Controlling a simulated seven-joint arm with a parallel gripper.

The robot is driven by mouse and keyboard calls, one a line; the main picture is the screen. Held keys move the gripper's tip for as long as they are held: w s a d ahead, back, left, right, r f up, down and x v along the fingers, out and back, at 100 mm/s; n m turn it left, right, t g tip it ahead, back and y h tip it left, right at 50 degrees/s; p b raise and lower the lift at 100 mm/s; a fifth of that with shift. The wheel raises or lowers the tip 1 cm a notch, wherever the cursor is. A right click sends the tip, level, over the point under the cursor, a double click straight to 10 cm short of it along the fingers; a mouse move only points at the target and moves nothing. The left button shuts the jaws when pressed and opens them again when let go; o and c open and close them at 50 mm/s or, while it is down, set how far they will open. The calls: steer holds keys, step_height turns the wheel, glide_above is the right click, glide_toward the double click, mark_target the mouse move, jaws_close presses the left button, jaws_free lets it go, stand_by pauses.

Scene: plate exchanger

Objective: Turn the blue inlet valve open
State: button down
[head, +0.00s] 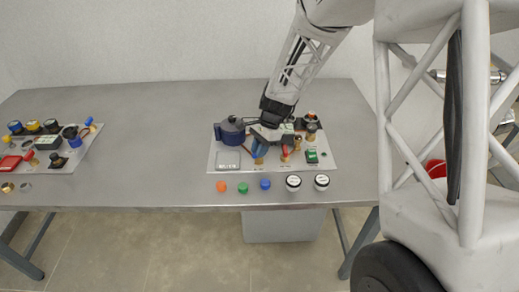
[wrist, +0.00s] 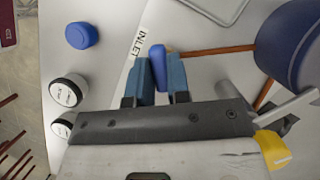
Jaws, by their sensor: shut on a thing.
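The blue inlet valve handle (wrist: 158,65) stands between the two teal fingers of my gripper (wrist: 161,78) in the wrist view. My gripper is shut on it. The printed INLET label (wrist: 138,43) lies just beside the handle on the light panel. In the head view my gripper (head: 262,145) reaches down to the panel (head: 217,149) from above right, with blue showing at its tip. The valve body is largely hidden by the gripper, and I cannot tell the handle's exact angle.
Orange (head: 221,186), green (head: 243,187) and blue caps (head: 265,184) line the front. Another panel (head: 62,164) is far left.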

steer(key=n+h, duration=0.1)
steer(key=n, duration=0.1)
steer(key=n+g, duration=0.1)
steer(key=n, duration=0.2)
steer(key=shift+a+n+h, duration=0.1)
steer(key=shift+n+h, duration=0.2)
steer(key=shift+h, duration=0.1)
steer(key=n+h, duration=0.1)
steer(key=n, duration=0.1)
steer(key=n+g+h, duration=0.1)
steer(key=n, duration=0.2)
steer(key=shift+w, duration=0.1)
steer(key=shift+n, duration=0.3)
steer(key=c, duration=1.1)
jaws_free()
steer(key=shift+r, duration=0.1)
steer(key=shift+v, duration=3.8)
steer(key=shift+r, duration=0.1)
